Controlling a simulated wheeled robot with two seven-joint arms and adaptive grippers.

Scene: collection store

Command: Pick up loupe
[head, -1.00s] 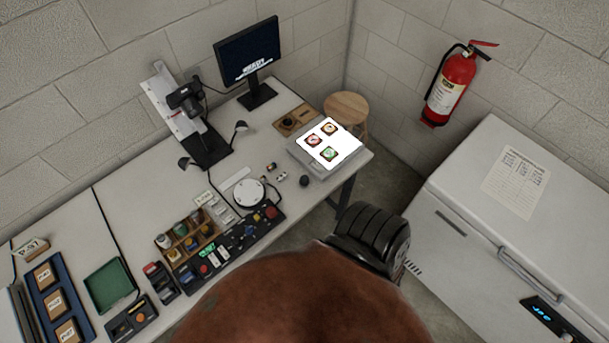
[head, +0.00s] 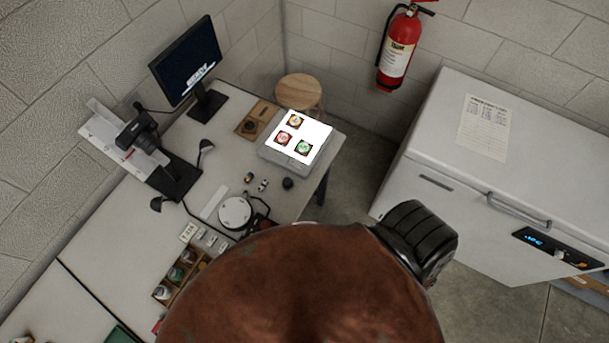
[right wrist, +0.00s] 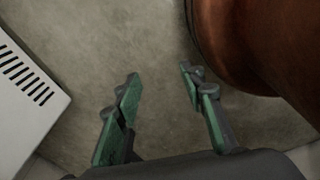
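A small dark round object (head: 288,183), which looks like the loupe, stands on the table near the front of the light box in the head view. It is too small to be certain. My right gripper (right wrist: 159,84) shows in the right wrist view, with its green-lined fingers apart and nothing between them. Bare floor is below it. It is not seen near the dark object. My left gripper is in no view.
The lit light box (head: 320,141) bears several coloured slides. A wooden board (head: 257,119), a white round disc (head: 235,212), a monitor (head: 186,58) and a camera stand (head: 178,178) are on the table. A stool (head: 299,90) stands behind; a white freezer (head: 450,195) is at right.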

